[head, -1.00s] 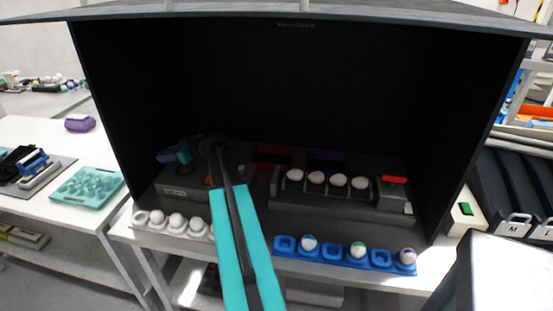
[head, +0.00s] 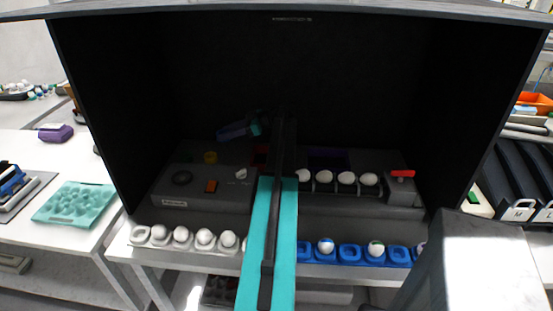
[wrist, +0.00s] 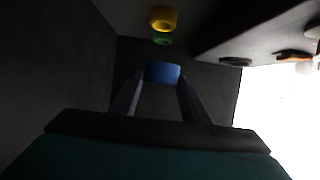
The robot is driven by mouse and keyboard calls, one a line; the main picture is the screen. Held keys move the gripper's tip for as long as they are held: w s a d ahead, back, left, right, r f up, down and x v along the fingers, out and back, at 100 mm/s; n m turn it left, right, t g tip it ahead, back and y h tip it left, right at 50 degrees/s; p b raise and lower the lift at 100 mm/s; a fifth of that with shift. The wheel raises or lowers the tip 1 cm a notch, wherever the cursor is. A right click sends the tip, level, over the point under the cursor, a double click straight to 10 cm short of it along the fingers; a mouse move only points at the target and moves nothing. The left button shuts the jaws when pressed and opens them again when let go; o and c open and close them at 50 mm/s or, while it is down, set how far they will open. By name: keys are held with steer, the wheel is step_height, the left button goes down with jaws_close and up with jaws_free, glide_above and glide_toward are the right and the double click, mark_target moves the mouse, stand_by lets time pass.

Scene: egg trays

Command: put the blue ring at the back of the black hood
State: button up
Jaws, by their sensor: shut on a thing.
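The blue ring (wrist: 162,72) is between the tips of my gripper (wrist: 160,85) in the wrist view, and the jaws are shut on it. In the head view my gripper (head: 226,132) is inside the black hood (head: 190,80), left of its middle and raised above the grey equipment. The ring is too dark to make out clearly there. The hood's back wall is very dark. A yellow ring (wrist: 163,17) and a green ring (wrist: 162,39) show beyond the blue one in the wrist view. The yellow ring also shows in the head view (head: 210,157).
A grey box with knobs (head: 205,196) stands below my gripper. A white egg tray (head: 150,240) and a blue egg tray (head: 348,253) line the front edge. A row of white eggs (head: 347,178) sits to the right. Open air lies above the equipment.

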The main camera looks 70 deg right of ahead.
steer(key=shift+s+d+r, duration=0.15)
steer(key=shift+s+d, duration=0.45)
steer(key=shift+d, duration=0.05)
steer(key=shift+w, duration=0.1)
steer(key=shift+a, duration=0.1)
steer(key=shift+f+p, duration=1)
steer(key=shift+f, duration=2.15)
steer(key=shift+f+p, duration=0.65)
steer(key=shift+f, duration=1.25)
